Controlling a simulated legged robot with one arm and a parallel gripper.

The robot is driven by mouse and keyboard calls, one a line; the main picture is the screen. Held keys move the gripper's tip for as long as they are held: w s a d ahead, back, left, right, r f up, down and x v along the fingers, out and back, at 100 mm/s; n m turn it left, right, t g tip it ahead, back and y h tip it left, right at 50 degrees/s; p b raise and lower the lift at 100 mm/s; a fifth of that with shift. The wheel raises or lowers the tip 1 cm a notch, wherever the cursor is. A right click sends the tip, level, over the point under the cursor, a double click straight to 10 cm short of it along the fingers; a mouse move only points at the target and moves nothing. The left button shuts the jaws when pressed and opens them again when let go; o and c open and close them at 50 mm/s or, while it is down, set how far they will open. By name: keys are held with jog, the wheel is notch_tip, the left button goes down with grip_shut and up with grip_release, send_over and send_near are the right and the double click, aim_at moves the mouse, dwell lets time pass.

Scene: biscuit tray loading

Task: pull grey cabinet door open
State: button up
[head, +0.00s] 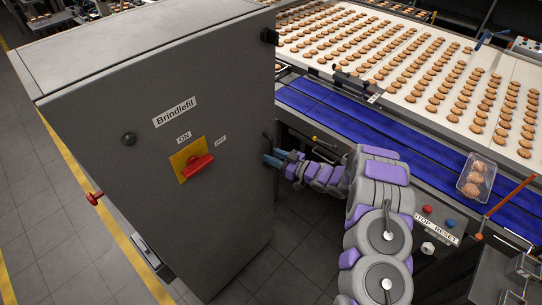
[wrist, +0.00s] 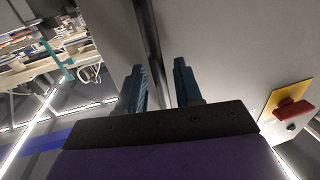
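The grey cabinet door (head: 110,190) is the broad front face of the tall cabinet in the head view. It carries a "Brindlefil" label and a red rotary switch (head: 198,166) on a yellow plate, pointing toward OFF; the switch also shows in the wrist view (wrist: 292,108). The door looks closed. My gripper (head: 270,157) is at the door's right edge. In the wrist view my gripper (wrist: 159,68) has its two blue fingers apart, with a dark upright strip (wrist: 150,40) between them. I cannot tell whether this is a handle or the door's edge, or whether the fingers touch it.
A blue conveyor (head: 370,135) and a white belt with rows of biscuits (head: 410,60) run behind my arm. A clear tray of biscuits (head: 476,178) sits on the blue conveyor. A STOP/RESET panel (head: 437,228) is right of my arm. Tiled floor (head: 50,225) is clear at left.

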jog(key=shift+w+a, duration=0.2)
jog(key=shift+a, duration=0.2)
grip_shut()
dwell(0.4)
